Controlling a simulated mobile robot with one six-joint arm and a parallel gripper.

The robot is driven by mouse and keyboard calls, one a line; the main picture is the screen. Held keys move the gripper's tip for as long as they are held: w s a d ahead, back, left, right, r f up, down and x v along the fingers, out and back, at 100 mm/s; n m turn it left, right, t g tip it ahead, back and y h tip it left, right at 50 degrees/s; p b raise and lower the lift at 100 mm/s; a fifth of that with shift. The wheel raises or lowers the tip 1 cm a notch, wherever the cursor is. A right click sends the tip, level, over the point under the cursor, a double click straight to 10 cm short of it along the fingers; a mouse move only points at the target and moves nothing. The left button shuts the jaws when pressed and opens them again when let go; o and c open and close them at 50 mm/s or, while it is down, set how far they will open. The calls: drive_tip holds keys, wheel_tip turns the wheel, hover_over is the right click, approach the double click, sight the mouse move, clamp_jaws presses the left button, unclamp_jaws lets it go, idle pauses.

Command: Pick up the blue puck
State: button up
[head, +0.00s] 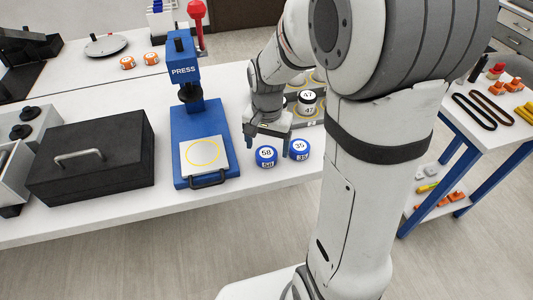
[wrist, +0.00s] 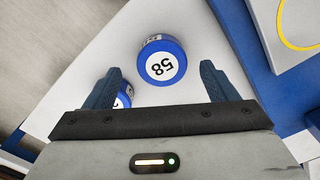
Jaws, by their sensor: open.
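A blue puck with a white top marked 58 (head: 266,156) sits on the white table, right of the blue press. A second blue puck, marked 35 (head: 299,149), stands just to its right. My gripper (head: 267,139) is open and empty, just behind and above puck 58. In the wrist view, puck 58 (wrist: 162,64) lies between and slightly beyond the two fingertips of my gripper (wrist: 161,68). There, puck 35 (wrist: 122,100) is partly hidden behind the left finger.
The blue press (head: 201,130) with its base plate stands close on the left. A black case (head: 92,160) lies farther left. A rack (head: 311,131) with a white-topped puck marked 47 (head: 307,97) is behind the pucks. The table's front edge is close.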

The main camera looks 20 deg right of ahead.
sight(267, 152)
drive_tip(key=f, duration=0.3)
drive_tip(key=shift+w+f, duration=0.15)
drive_tip(key=shift+w, duration=0.05)
drive_tip(key=c, duration=1.1)
